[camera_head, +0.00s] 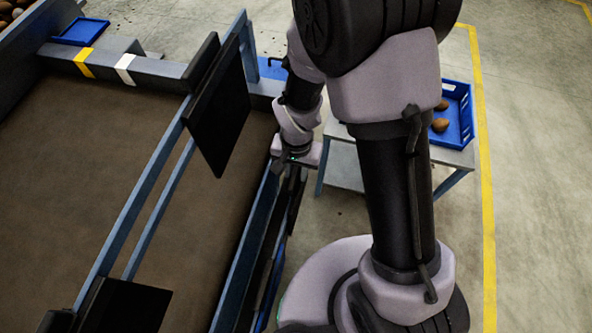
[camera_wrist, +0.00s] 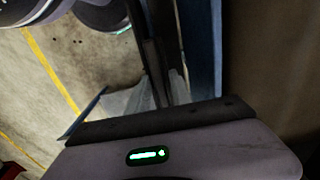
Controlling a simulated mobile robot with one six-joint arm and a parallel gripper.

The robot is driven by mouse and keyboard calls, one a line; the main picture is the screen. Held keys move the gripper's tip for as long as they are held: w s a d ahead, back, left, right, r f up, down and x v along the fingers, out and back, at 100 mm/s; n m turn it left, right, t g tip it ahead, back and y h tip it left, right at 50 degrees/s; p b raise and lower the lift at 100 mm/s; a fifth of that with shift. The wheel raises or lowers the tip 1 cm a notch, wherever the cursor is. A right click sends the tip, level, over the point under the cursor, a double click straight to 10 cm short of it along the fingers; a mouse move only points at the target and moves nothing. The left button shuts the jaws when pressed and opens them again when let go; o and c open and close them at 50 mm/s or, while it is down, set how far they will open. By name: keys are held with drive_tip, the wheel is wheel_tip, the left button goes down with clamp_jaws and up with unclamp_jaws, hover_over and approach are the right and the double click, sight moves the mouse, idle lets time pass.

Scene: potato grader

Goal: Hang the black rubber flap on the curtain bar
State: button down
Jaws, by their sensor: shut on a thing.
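My gripper (camera_head: 292,178) is beside the right side of the grader, right of the blue side rail. It is shut on a thin dark piece, seen nearly edge-on, which looks like the black rubber flap (camera_head: 296,200). The piece also shows as a narrow dark strip in the wrist view (camera_wrist: 152,45); its full shape is hidden. The blue curtain bar (camera_head: 150,188) runs lengthwise above the brown belt, left of my gripper. One black flap (camera_head: 222,110) hangs at its far end and another (camera_head: 125,306) at its near end. The bar between them is bare.
The brown belt (camera_head: 75,170) lies left, edged by a blue side rail (camera_head: 243,250). A table with a blue crate (camera_head: 463,115) of potatoes stands right of my arm. A blue tray (camera_head: 80,31) sits at the far left. Open floor lies beyond the yellow line (camera_head: 487,200).

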drive_tip(key=s+d+b, duration=0.1)
drive_tip(key=s+d, duration=0.2)
drive_tip(key=d, duration=0.6)
drive_tip(key=shift+s+d, duration=0.2)
drive_tip(key=shift+w, duration=0.1)
